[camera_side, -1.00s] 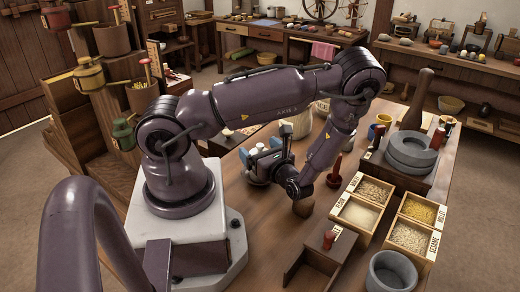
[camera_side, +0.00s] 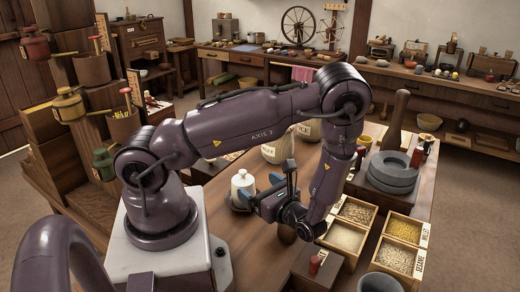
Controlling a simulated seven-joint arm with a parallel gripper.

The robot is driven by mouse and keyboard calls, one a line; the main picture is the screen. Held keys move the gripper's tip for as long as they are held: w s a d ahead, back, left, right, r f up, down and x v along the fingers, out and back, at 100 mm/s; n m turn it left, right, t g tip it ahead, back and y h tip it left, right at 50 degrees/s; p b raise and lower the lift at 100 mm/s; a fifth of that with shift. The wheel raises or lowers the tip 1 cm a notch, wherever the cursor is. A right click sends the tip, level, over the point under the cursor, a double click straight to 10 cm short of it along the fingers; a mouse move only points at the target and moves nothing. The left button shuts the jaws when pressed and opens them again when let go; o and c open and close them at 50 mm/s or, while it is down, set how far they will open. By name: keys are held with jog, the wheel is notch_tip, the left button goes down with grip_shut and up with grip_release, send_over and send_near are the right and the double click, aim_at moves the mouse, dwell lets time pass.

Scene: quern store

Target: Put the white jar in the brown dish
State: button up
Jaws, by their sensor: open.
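The white jar (camera_side: 243,185) with a knobbed lid stands upright on the wooden table, in front of the large pale jars. My gripper (camera_side: 260,187) is open, just right of and nearer the camera than the jar. Its blue fingers overlap the jar's lower part in the picture; I cannot tell whether they touch it. What lies directly under the jar is hidden. I cannot make out the brown dish for certain. A small brown object (camera_side: 287,234) shows partly below my gripper's wrist.
Large pale jars (camera_side: 278,148) stand behind my arm. Wooden grain boxes (camera_side: 345,237), a grey quern (camera_side: 391,172) and a grey bowl (camera_side: 379,283) occupy the right side. Some table left of the boxes is clear.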

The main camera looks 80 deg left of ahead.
jog(key=d+r+n+t+h, duration=0.4)
jog(key=r+h, duration=0.1)
jog(key=r, duration=0.3)
jog(key=s+d+r+n+t+h, duration=0.1)
jog(key=d+r+n+t+h, duration=0.3)
jog(key=r, duration=0.5)
jog(key=d+r+n+t+h, duration=0.4)
jog(key=d+r+t+h, duration=0.1)
jog(key=r, duration=0.4)
jog(key=shift+s+d+r+n+h, duration=0.3)
jog(key=shift+d+h, duration=0.3)
jog(key=shift+h, duration=0.3)
